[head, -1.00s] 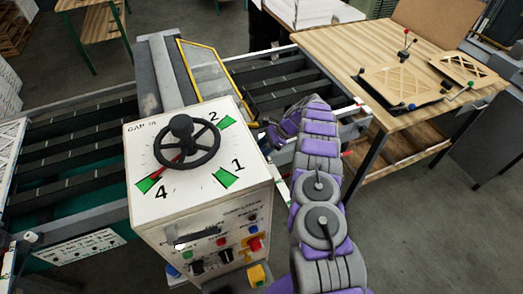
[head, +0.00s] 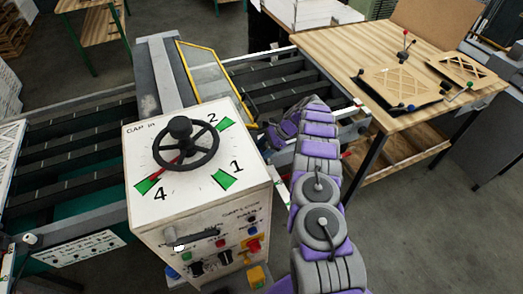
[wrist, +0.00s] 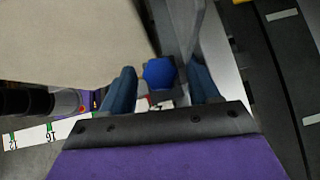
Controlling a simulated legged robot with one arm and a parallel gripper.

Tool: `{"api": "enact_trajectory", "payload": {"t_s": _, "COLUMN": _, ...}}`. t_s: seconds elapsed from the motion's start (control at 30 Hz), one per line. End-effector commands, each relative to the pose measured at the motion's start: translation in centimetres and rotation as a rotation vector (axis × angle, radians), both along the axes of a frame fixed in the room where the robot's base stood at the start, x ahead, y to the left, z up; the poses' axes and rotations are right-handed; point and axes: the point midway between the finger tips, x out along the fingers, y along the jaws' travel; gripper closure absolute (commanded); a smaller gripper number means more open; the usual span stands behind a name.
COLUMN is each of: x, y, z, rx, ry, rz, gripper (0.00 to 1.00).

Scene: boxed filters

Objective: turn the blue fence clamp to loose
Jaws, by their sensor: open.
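The blue fence clamp shows in the wrist view as a blue faceted knob (wrist: 160,73), beside a pale panel and a grey metal rail. My gripper (wrist: 162,78) is open, with one dark blue finger on each side of the knob. Gaps show between the knob and both fingers, and I see no contact. In the head view, my gripper (head: 266,137) is low beside the right side of the control box, partly hidden by my arm. I cannot make out the clamp there.
The white control box (head: 150,208) with a black handwheel (head: 186,145) stands close to the left of my arm. A wooden table (head: 345,50) with vented panels is at the right. A numbered scale (wrist: 50,134) lies at lower left in the wrist view.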

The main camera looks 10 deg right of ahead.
Motion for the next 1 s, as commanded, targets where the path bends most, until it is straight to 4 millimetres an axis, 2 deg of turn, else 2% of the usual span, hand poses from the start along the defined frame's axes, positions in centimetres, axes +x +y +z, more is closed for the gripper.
{"api": "enact_trajectory", "payload": {"t_s": 0.37, "x": -0.07, "y": 0.10, "z": 0.13, "rx": 0.003, "ry": 0.002, "rz": -0.042, "gripper": 0.32}}
{"api": "enact_trajectory", "payload": {"t_s": 1.0, "x": -0.30, "y": -0.05, "z": 0.21, "rx": 0.001, "ry": -0.002, "rz": -0.376, "gripper": 0.32}}
